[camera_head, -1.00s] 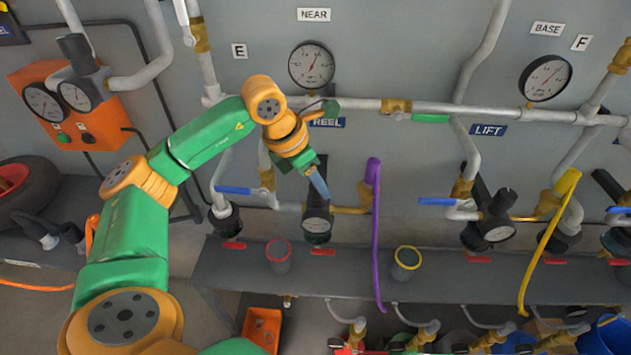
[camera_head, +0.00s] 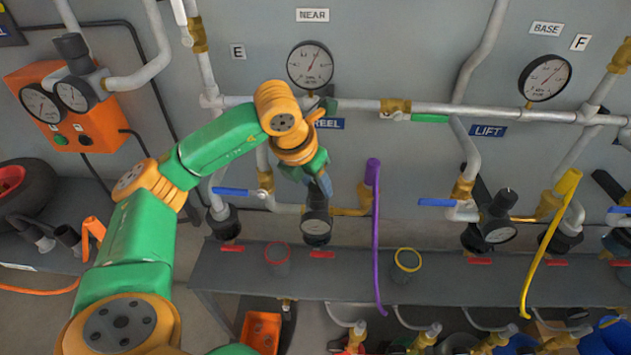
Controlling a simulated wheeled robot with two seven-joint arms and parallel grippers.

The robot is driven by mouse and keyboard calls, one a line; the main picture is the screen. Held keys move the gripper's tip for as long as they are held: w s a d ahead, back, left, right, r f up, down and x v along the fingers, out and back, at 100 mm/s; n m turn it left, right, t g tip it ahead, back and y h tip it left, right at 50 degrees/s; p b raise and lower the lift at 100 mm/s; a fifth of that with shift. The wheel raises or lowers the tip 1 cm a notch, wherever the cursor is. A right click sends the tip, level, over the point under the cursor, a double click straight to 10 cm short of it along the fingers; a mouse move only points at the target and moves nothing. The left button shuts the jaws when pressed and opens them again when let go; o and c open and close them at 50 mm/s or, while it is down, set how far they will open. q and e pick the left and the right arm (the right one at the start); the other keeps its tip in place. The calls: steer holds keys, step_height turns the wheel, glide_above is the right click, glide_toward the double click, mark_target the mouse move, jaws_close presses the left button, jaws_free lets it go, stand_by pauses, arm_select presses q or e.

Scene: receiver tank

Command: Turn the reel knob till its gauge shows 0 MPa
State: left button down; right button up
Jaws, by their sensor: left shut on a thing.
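The REEL label (camera_head: 327,123) sits on the wall pipe, partly hidden by my left arm. Below it is the reel regulator with a small round gauge (camera_head: 316,227) at its front; the reading is too small to make out. The reel knob (camera_head: 317,199) is the dark part above this gauge, mostly covered. My left gripper (camera_head: 320,190) reaches down from above and is shut on the knob. My right gripper is not in this view.
A large gauge (camera_head: 310,65) hangs under the NEAR sign. A purple hose (camera_head: 374,230) hangs just right of the reel regulator, and a blue lever (camera_head: 230,191) is to its left. The lift regulator (camera_head: 497,215) stands further right. A grey shelf (camera_head: 345,270) runs below.

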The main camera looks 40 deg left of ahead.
arm_select(q)
steer(key=shift+c, duration=1.8)
jaws_free()
steer(key=shift+r, duration=0.1)
steer(key=v, duration=0.7)
